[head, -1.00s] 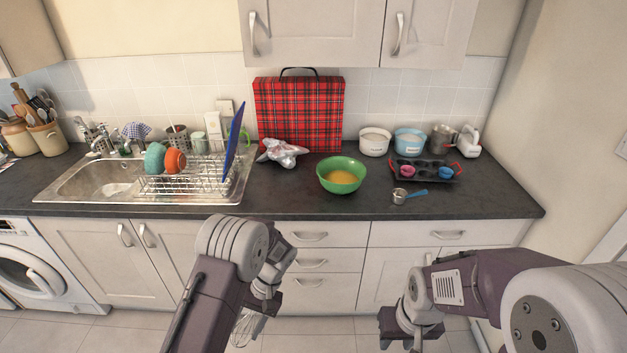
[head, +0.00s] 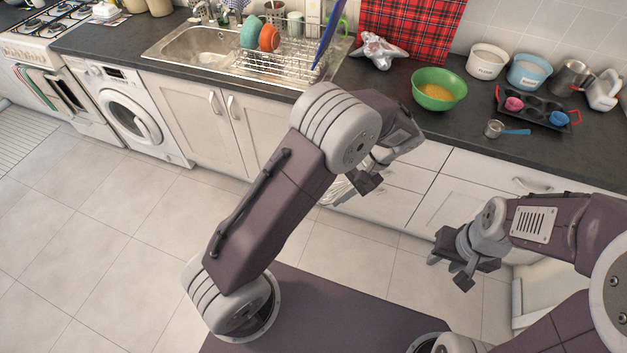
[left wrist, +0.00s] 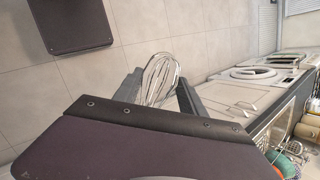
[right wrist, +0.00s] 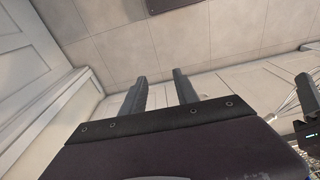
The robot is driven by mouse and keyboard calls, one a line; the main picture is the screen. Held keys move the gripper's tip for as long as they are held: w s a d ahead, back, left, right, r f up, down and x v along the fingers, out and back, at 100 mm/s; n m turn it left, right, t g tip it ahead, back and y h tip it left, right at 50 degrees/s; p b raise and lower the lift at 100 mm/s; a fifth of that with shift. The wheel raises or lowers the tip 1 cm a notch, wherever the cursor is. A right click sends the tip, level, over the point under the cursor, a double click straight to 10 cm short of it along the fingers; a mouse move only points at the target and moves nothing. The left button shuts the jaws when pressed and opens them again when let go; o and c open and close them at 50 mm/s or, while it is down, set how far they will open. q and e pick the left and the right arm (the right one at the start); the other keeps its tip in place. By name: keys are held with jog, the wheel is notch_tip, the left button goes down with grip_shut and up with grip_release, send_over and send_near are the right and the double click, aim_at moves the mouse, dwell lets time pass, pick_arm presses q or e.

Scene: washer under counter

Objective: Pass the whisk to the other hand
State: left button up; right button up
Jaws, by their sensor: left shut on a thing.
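The whisk (head: 338,192) has thin wire loops and hangs at my left gripper (head: 362,184), in front of the drawers and below the counter edge. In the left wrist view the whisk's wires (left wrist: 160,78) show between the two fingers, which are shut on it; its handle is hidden. My right gripper (head: 450,270) is to the right of the whisk and apart from it. In the right wrist view its fingers (right wrist: 159,90) are spread with nothing between them. Part of the whisk (right wrist: 284,108) shows at that view's right edge, beside my left gripper.
White drawers (head: 390,180) are just behind my left gripper. The tiled floor (head: 110,220) at left is clear.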

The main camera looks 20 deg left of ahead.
jog(key=shift+o, duration=1)
jog(key=w+a+r+m+g+y, duration=0.1)
jog(key=w+r+m+y, duration=0.2)
jog(key=w, duration=0.4)
jog(key=w+r+m, duration=0.4)
jog(key=w, duration=0.4)
jog(key=w+a+r+m+g+y, duration=0.1)
jog(key=w+r+m+y, duration=0.2)
jog(key=w, duration=0.4)
pick_arm(q)
jog(key=w+d+r+m+t, duration=0.2)
jog(key=d+m, duration=0.2)
jog(key=d, duration=0.4)
jog(key=shift+w+d+r, duration=0.15)
jog(key=shift+d+r, duration=0.05)
jog(key=shift+d, duration=0.2)
pick_arm(e)
jog(key=a+f+m+h, duration=0.1)
jog(key=a+f, duration=0.4)
jog(key=f, duration=0.5)
jog(key=shift+s+f, duration=0.3)
jog(key=shift+f, duration=0.05)
grip_shut()
pick_arm(q)
jog(key=o, duration=1.3)
